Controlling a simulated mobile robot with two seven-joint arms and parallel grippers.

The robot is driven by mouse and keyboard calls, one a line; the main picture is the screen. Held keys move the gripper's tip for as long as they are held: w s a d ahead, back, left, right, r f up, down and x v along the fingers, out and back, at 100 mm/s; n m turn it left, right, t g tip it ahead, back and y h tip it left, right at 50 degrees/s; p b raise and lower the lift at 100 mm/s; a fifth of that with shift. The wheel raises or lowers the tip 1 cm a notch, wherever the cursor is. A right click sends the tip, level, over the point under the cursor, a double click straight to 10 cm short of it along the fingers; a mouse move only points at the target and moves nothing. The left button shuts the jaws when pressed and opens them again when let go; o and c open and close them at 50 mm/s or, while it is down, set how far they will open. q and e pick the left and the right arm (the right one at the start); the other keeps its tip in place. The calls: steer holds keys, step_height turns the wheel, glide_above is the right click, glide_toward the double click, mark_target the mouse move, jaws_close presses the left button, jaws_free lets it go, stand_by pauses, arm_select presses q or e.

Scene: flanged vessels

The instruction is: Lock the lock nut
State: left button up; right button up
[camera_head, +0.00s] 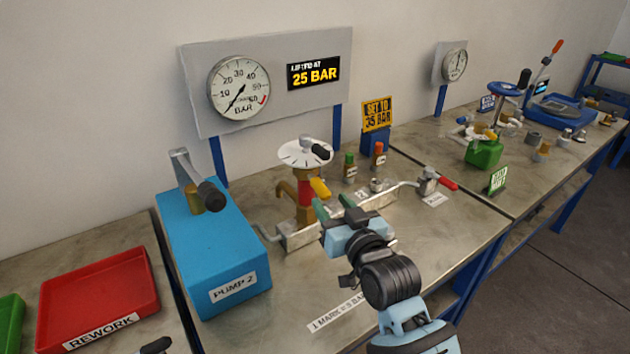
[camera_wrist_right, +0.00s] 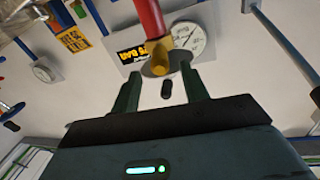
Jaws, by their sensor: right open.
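A relief valve (camera_head: 306,190) with a brass body and a red section stands in a metal fixture on the bench. A white marked disc (camera_head: 304,151) with a black knob tops it. A yellow-tipped lever (camera_head: 319,188) sticks out from below the disc, perhaps the lock nut's handle; the nut itself is not clear. My right gripper (camera_head: 335,208) is open and empty, just in front of and below the yellow lever. In the right wrist view, the yellow end (camera_wrist_right: 160,66) shows beyond and between the two green fingers (camera_wrist_right: 158,78), with no visible contact.
A blue pump box (camera_head: 215,255) with a lever stands left of the valve, and a red REWORK tray (camera_head: 98,298) lies further left. A pressure gauge (camera_head: 239,88) and a 25 BAR sign (camera_head: 314,73) are behind. A red-handled drain valve (camera_head: 430,183) is at the right.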

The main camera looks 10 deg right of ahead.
mark_target(318, 185)
steer(key=shift+x, duration=3.9)
jaws_close()
